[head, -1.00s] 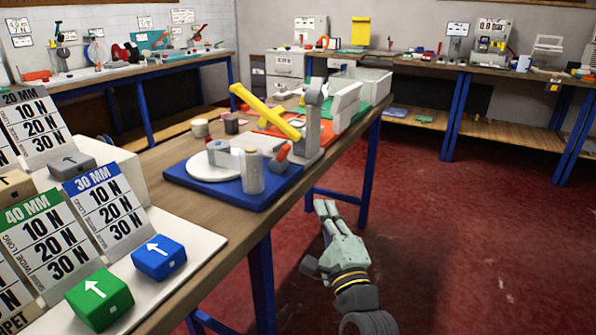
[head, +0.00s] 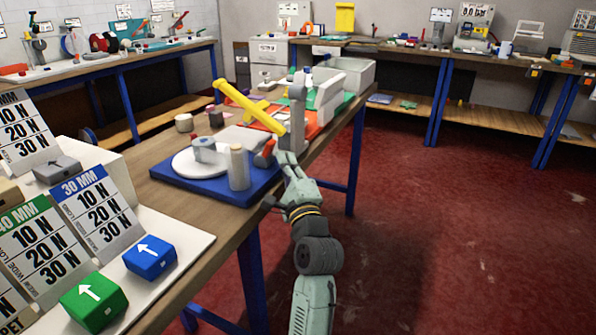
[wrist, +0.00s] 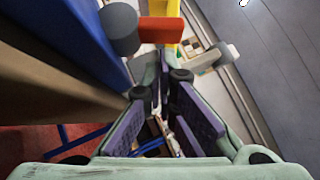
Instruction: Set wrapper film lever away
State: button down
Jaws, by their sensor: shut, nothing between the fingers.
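The film wrapper has a blue base (head: 212,191), a white round turntable (head: 190,164) and a pale upright roll (head: 238,168). A short red-orange lever (head: 265,152) stands at its back right corner, partly hidden by my gripper in the head view. In the wrist view a red bar with a grey round end (wrist: 160,30), apparently this lever, lies just beyond the fingertips. My gripper (head: 285,158) is beside the lever at the bench edge. In the wrist view its fingers (wrist: 160,75) are close together and empty. Contact with the lever cannot be told.
A long yellow arm (head: 250,107) and a grey post (head: 297,115) stand just behind the lever. An orange mat (head: 265,115) and a white tray (head: 352,75) lie further back. Blue and green blocks (head: 150,257) are at front left. Red floor is open at right.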

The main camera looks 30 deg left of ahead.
jog(key=shift+a+r, duration=0.15)
jog(key=shift+a, duration=0.2)
